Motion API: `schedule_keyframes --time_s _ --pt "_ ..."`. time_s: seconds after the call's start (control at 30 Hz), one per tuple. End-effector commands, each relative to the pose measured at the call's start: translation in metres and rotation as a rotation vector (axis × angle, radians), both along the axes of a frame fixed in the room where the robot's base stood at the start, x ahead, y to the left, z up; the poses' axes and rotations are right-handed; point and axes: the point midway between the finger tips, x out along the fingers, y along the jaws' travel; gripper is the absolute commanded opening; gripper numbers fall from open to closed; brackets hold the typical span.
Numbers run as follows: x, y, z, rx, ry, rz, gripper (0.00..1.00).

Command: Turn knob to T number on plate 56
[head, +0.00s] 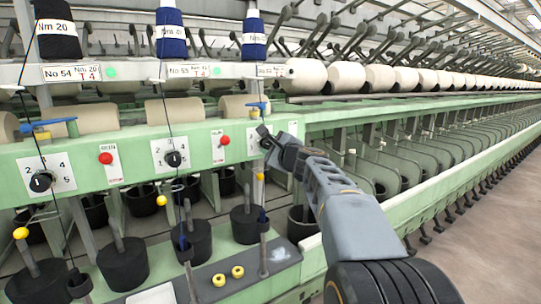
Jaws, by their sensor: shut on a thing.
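My gripper (266,138) reaches from the lower right to the third dial plate (252,142) on the green rail. It is shut on that dial's black knob, which the fingers mostly hide; I cannot tell where the knob points. The number plate above this dial (270,71) is small, and its No and T number are too blurred to read for sure. Two further dials with black knobs show to the left, one in the middle (173,158) and one at far left (41,181).
The plates further left are No 54 (72,73), reading T 4, and No 55 (193,70). Red buttons (225,140) sit between the dials. A blue lever (257,105) lies just above the gripper. Dark cylinders on posts stand below; an aisle floor (470,225) is clear at right.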

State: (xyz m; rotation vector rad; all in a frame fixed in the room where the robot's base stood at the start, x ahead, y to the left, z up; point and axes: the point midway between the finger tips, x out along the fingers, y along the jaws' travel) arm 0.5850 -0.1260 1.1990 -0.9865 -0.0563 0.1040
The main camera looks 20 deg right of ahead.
Motion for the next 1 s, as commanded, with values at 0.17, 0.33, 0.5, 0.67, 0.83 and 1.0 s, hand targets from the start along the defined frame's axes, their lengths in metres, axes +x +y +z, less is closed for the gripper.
schedule_keyframes --time_s 0.17,0.33,0.5,0.67,0.83,1.0 --pt "0.0004 0.0004 -0.0023 -0.043 -0.004 0.002 0.11" --pt "0.0005 0.0004 -0.0012 -0.058 -0.005 0.002 0.11" --pt "0.0005 0.0005 -0.0008 -0.061 -0.005 0.002 0.11" --pt "0.0005 0.0005 -0.0008 -0.060 -0.005 0.002 0.11" --pt "0.0004 0.0004 -0.0007 -0.060 -0.006 0.002 0.47" --pt "0.0003 0.0002 -0.0004 -0.059 -0.006 0.001 0.59"
